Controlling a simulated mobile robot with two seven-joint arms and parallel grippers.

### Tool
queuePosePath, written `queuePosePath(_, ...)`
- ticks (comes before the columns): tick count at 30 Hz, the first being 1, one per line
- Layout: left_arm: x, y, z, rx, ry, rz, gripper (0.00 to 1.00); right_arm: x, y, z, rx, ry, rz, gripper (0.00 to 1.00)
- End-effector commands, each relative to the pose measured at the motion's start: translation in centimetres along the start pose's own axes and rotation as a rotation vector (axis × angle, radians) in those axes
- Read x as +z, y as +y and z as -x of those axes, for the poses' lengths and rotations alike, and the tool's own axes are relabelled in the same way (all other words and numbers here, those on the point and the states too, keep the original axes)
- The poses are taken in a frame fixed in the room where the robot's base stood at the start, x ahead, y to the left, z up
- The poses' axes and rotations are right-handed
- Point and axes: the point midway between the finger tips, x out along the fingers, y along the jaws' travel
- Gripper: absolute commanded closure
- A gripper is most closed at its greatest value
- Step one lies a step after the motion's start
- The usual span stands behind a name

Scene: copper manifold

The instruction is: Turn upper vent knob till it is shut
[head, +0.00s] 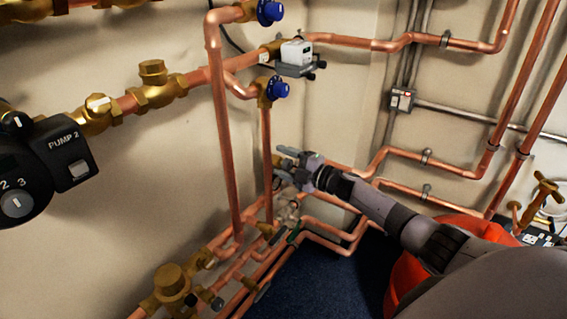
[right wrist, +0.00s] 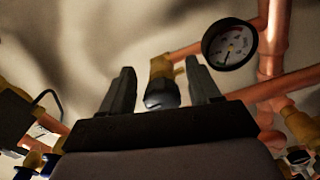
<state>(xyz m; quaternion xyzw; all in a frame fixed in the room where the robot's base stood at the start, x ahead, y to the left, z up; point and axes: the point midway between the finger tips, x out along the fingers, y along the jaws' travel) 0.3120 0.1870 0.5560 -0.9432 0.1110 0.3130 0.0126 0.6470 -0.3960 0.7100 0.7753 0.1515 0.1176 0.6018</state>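My right gripper (head: 284,162) is at the pipes by the wall corner, its fingers pointing left. In the right wrist view the gripper (right wrist: 162,92) is open, with its two dark fingers apart. A brass fitting with a dark rounded knob (right wrist: 162,94) shows in the gap between the fingers and looks like the vent knob. I cannot tell whether it lies between the fingertips or just beyond, and I see no contact. In the head view the gripper mostly hides this spot, with only some brass (head: 276,160) showing. My left gripper is out of view.
A round gauge (right wrist: 230,44) is close to the right finger in the wrist view. Copper pipes (head: 226,150) rise left of the gripper. Blue knobs (head: 279,88) and a grey actuator (head: 296,58) are above. Pump 2 (head: 62,155) is at the left.

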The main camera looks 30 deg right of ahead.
Motion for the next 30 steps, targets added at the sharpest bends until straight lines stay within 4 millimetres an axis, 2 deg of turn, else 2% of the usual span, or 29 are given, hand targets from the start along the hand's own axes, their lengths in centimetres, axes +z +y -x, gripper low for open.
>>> queuePosePath(11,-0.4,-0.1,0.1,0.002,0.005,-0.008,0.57,-0.2,-0.1,0.4,-0.002,0.004,0.002,0.39)
queuePosePath(24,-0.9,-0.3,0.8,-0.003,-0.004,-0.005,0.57,-0.1,0.0,5.5,-0.003,0.003,0.002,0.39)
queuePosePath(30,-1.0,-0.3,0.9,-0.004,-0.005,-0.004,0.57,-0.1,0.0,6.9,-0.001,0.004,0.001,0.39)
